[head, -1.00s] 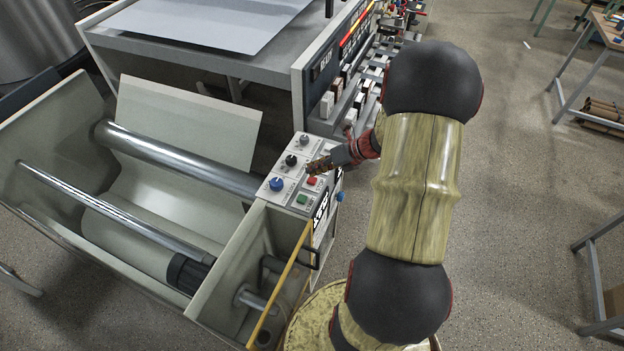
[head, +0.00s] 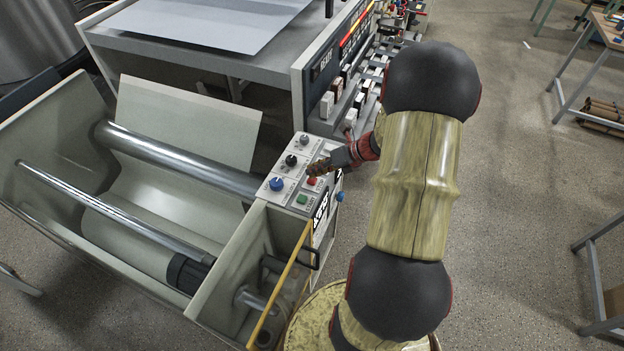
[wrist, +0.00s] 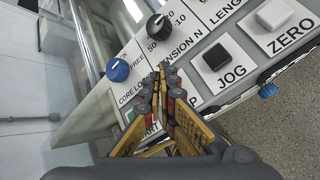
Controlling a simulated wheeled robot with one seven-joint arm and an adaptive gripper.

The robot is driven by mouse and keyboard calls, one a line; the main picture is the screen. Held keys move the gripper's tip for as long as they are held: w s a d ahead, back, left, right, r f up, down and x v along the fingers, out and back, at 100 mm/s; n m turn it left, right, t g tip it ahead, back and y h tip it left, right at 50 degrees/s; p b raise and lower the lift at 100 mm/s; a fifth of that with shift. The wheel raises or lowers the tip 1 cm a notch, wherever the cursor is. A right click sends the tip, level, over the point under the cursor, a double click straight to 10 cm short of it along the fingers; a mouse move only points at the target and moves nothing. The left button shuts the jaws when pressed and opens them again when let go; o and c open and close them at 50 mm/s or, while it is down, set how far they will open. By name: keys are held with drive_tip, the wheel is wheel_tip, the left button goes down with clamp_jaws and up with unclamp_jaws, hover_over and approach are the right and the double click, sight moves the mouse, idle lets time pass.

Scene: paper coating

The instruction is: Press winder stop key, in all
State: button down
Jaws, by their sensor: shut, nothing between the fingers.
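The winder control panel (head: 290,172) has a red stop key (head: 312,181) beside a green start key (head: 302,199). My gripper (head: 313,169) is shut and empty, with its fingertips over the panel just behind the red key in the head view. A small gap seems to show between them. In the wrist view the closed fingers (wrist: 162,72) point at the panel and cover most of the stop key; only the end of its label shows. Black JOG (wrist: 215,58) and white ZERO (wrist: 274,14) keys lie to the right.
A blue knob (head: 276,184) and a black knob (head: 291,160) stand on the panel left of my gripper. The winder's rollers (head: 160,150) are farther left. A larger machine with a dark display (head: 322,66) stands behind. Open floor lies to the right.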

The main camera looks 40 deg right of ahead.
drive_tip(key=shift+f, duration=0.5)
idle(0.8)
drive_tip(key=shift+r, duration=0.1)
drive_tip(key=shift+r+p, duration=0.8)
drive_tip(key=shift+r, duration=0.1)
wheel_tip(320, 180, up, 5)
drive_tip(key=p, duration=0.5)
idle(0.9)
